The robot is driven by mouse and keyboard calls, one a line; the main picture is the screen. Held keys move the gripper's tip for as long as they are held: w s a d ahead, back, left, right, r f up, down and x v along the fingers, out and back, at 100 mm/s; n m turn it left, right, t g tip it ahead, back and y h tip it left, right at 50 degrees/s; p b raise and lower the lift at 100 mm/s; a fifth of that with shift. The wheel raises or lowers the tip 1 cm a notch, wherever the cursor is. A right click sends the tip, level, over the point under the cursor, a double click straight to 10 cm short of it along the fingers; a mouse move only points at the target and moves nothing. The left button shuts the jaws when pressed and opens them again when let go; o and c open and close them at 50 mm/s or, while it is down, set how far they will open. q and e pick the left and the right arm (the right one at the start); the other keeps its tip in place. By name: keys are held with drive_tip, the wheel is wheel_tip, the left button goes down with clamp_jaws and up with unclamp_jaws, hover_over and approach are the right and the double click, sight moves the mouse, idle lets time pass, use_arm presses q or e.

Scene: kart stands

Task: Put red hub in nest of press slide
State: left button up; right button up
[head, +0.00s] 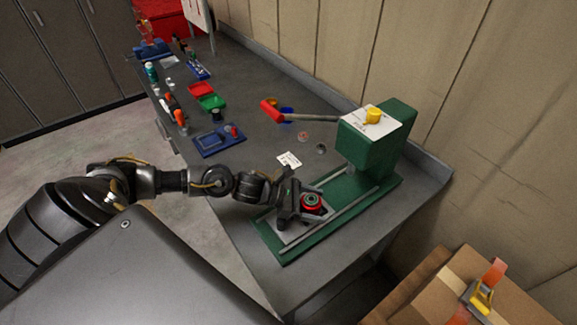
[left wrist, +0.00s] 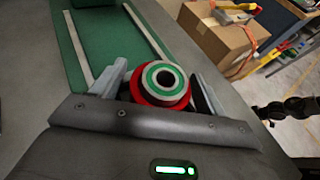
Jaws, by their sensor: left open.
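The red hub (head: 311,202) sits at the near end of the green press (head: 372,150), on the grey slide plate (head: 290,233). In the left wrist view the red hub (left wrist: 161,84) shows a green ring and a dark centre hole. My left gripper (head: 300,204) is at the hub. In the left wrist view the left gripper's fingers (left wrist: 155,88) stand one on each side of the hub, open. The nest under the hub is hidden, so I cannot tell how the hub is seated.
A red-handled lever (head: 272,110) reaches left over the bench. Blue (head: 219,142), red and green trays lie farther back. A cardboard box (head: 455,285) stands at the lower right.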

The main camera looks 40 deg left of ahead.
use_arm(q)
drive_tip(key=shift+s+a+f+b, duration=0.3)
drive_tip(key=shift+s+a+b, duration=0.35)
drive_tip(key=shift+b, duration=0.45)
drive_tip(key=b+v, duration=0.1)
drive_tip(key=v, duration=0.2)
drive_tip(key=b+v, duration=0.1)
drive_tip(key=v, duration=0.2)
drive_tip(key=b+v, duration=0.1)
drive_tip(key=v, duration=0.2)
drive_tip(key=shift+w+d+r, duration=0.1)
drive_tip(key=shift+w+r, duration=0.1)
drive_tip(key=shift+r, duration=0.15)
drive_tip(key=shift+r+b+v, duration=0.2)
drive_tip(key=shift+b+v, duration=0.2)
drive_tip(key=shift+v, duration=0.55)
drive_tip(key=shift+w, duration=0.1)
